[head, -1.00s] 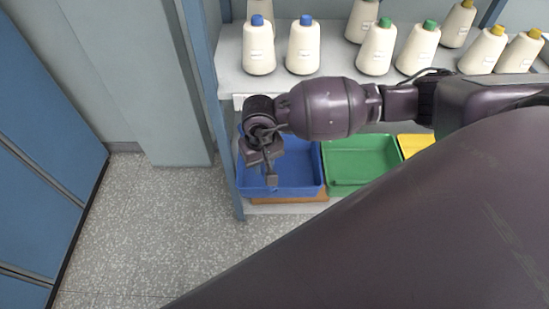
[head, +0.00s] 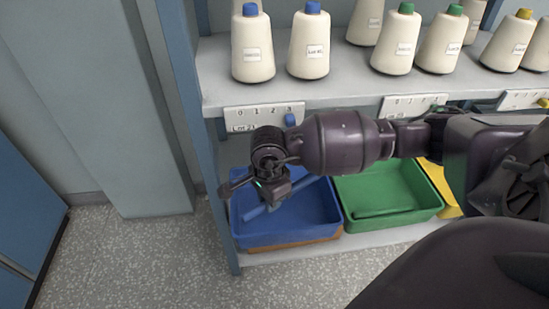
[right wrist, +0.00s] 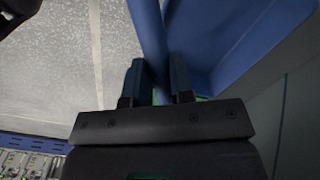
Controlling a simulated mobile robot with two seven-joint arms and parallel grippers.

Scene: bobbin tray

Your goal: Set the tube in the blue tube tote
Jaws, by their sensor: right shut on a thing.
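The blue tube tote (head: 292,232) stands at the left end of the low shelf. My right gripper (head: 270,199) is over the left part of this tote. In the right wrist view its fingers (right wrist: 157,78) are shut on a slim blue tube (right wrist: 149,35). The tube (head: 254,213) also shows in the head view, slanting across the tote's opening and partly hidden behind the gripper. Whether it touches the tote floor cannot be told. The tote's blue wall (right wrist: 245,45) is close on the right in the wrist view. My left gripper is not in view.
A green tote (head: 392,222) stands right of the blue one, with a dark bar-like shape inside; a yellow tote (head: 450,211) is partly hidden beyond. The upper shelf (head: 300,92) holds several yarn cones above my arm. A blue upright (head: 181,70) borders the left.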

